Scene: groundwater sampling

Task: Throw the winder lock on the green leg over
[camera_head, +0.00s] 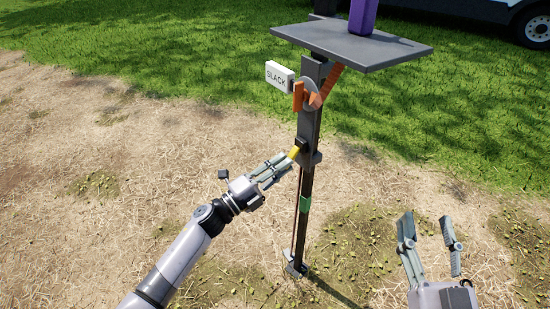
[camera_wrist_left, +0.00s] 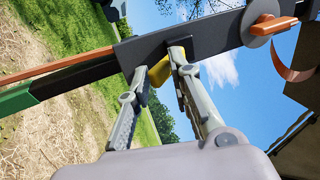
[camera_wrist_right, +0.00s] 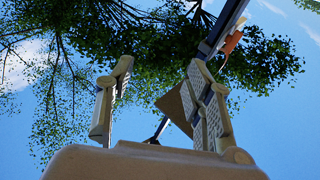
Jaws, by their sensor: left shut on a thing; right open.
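The dark post (camera_head: 309,135) stands upright on the ground in the head view, with a green band (camera_head: 305,204) on its lower part. A small yellow lever (camera_head: 294,152) sticks out from the post's left side, at a dark block (camera_head: 307,157). My left gripper (camera_head: 287,161) is shut on the yellow lever. In the left wrist view the yellow lever (camera_wrist_left: 162,71) lies between the fingertips (camera_wrist_left: 158,65), close against the post. My right gripper (camera_head: 430,222) is open and empty, right of the post. In the right wrist view nothing lies between its fingers (camera_wrist_right: 160,80).
An orange-and-grey winder wheel (camera_head: 313,94) and a white SLACK sign (camera_head: 280,76) are above the lever. A grey tabletop (camera_head: 365,45) tops the post, with a purple object (camera_head: 363,15) on it. An orange strap runs down the post. Open ground surrounds it.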

